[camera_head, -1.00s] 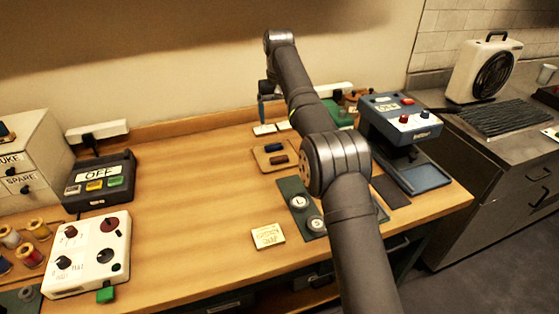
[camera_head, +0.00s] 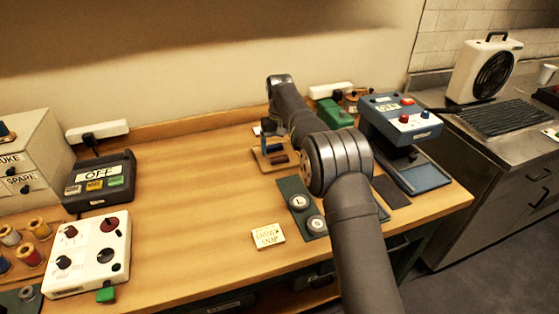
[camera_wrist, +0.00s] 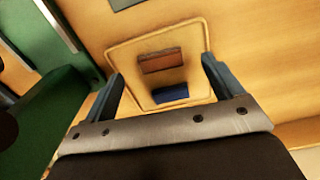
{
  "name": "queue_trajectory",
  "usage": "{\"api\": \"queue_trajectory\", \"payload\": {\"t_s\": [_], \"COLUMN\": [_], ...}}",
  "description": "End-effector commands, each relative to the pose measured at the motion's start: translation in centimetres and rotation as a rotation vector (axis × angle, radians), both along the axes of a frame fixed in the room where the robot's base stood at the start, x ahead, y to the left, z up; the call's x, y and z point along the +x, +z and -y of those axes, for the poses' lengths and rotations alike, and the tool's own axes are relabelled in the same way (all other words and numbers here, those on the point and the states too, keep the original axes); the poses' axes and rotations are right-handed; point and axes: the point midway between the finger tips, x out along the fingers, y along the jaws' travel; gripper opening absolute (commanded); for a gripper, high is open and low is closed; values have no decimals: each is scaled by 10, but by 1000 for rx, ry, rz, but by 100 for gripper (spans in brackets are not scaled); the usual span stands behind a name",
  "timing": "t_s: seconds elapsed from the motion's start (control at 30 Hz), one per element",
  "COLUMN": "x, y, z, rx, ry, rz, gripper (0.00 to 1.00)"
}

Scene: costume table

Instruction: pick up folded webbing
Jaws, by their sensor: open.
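A small wooden tray (camera_head: 262,168) lies on the bench below my gripper; its raised rim shows in the wrist view (camera_wrist: 206,40). On it are a reddish-brown folded-looking piece (camera_wrist: 162,60) and a dark blue piece (camera_wrist: 170,93), side by side. I cannot tell for sure which is the folded webbing. The brown piece also shows in the head view (camera_head: 280,160). My gripper (camera_wrist: 160,68) is open, its blue fingers spread to either side of the two pieces, apparently above the tray. It holds nothing. In the head view my arm partly hides the area.
A green box-like thing (camera_head: 336,112) stands behind my arm. A dark green mat (camera_head: 294,189) with two round pieces lies just in front of the tray. A blue machine (camera_head: 400,120) stands to the right. The bench left of the tray is clear.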

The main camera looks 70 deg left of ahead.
Motion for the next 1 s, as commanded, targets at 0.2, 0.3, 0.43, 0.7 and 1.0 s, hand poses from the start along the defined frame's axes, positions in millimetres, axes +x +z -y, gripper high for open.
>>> {"api": "queue_trajectory", "payload": {"t_s": [0.2,0.3,0.43,0.7,1.0], "x": [3,3,3,3,3], "y": [-27,-42,-50,-50,-50], "z": [-2,-2,-3,-3,-3], "rx": [-3,-3,0,1,1], "ry": [0,0,0,0,0], "rz": [0,0,0,0,0], "gripper": [85,85,85,66,37]}}
